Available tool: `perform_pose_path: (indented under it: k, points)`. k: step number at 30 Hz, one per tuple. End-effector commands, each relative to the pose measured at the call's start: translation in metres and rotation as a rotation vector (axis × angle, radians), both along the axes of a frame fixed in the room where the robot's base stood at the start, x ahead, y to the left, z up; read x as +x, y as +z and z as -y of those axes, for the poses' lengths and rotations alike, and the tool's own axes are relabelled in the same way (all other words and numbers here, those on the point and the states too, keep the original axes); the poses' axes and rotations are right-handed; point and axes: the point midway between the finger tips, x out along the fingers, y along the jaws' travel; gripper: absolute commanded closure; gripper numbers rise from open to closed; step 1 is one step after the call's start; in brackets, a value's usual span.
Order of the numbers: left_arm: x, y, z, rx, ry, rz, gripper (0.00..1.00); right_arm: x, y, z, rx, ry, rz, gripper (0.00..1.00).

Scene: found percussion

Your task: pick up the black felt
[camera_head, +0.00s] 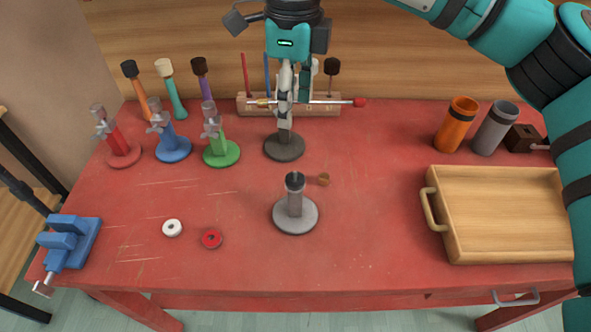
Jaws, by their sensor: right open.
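A small black piece that looks like the black felt (295,180) sits at the top of the post of the light grey stand (295,215), at the middle of the red table. A thin rod tip shows above it. My right gripper (294,97) points down behind it, open, near the top of the dark stand (284,148). I cannot tell whether it touches that stand's post. The gripper is apart from the black felt. My left gripper is not in view.
Red (123,155), blue (173,150) and green (221,153) stands are at left. White (172,228) and red (211,239) rings and a brass cap (323,179) lie on the table (360,245). A wooden tray (505,258) is right; a mallet rack (245,105) is behind.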

Motion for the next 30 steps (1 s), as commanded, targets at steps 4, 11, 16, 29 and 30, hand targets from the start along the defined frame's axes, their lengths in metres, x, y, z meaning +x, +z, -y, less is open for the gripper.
perform_pose_path:
  k: [4, 11, 16, 29, 30]
  points:
    - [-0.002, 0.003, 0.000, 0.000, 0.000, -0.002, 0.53, 0.003, -0.011, 0.008, -0.036, -0.009, 0.010, 0.46]
    - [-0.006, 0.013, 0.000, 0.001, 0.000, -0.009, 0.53, 0.002, -0.060, 0.007, -0.032, -0.008, 0.007, 0.46]
    - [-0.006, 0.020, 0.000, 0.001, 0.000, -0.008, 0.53, 0.001, -0.094, 0.007, -0.030, -0.007, 0.007, 0.46]
    - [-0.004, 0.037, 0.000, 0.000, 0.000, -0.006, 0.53, -0.001, -0.136, 0.010, -0.029, -0.007, 0.006, 0.46]
    - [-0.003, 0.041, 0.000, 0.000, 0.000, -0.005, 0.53, -0.001, -0.142, 0.011, -0.028, -0.007, 0.006, 0.46]
